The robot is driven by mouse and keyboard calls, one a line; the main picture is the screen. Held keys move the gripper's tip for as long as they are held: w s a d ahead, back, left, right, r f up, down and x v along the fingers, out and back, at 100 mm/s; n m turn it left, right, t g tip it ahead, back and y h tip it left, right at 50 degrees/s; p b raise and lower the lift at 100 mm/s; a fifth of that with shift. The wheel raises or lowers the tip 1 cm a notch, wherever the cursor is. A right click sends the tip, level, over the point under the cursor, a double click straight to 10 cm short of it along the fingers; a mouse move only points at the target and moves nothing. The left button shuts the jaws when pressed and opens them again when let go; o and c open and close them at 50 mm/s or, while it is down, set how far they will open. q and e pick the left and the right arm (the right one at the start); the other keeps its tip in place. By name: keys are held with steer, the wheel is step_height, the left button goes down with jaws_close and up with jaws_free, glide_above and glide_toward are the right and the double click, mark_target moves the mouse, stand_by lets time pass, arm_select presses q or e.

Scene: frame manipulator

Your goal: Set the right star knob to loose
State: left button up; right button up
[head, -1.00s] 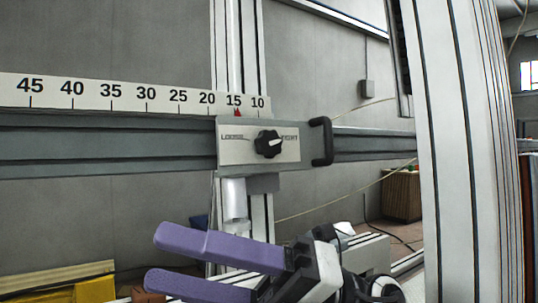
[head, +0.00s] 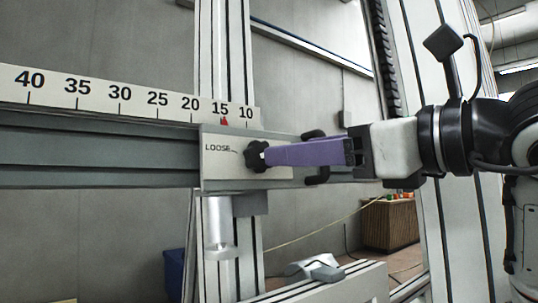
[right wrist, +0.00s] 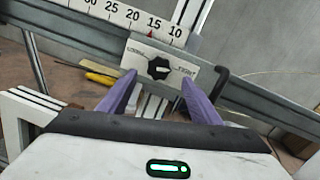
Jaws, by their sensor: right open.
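The black star knob (head: 256,155) sits on a light plate (head: 217,170) on the horizontal rail. The word LOOSE shows left of the knob in the head view; the label on its right is covered by my gripper there. In the right wrist view the knob (right wrist: 158,68) carries a white pointer mark, directed to the right, toward the tight label. My right gripper (head: 268,156) has purple fingers and comes in from the right. In the right wrist view its fingers are open, one on each side below the knob, with nothing between them. My left gripper is out of view.
A black handle (head: 316,172) stands on the carriage just right of the plate, behind my right gripper. A number scale (head: 100,95) runs along the rail, with a red pointer (head: 225,121) near 15. A grey bracket (head: 318,269) is below.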

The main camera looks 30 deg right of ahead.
mark_target(259, 157)
steer(key=x, duration=0.7)
steer(key=shift+a, duration=0.1)
steer(key=c, duration=1)
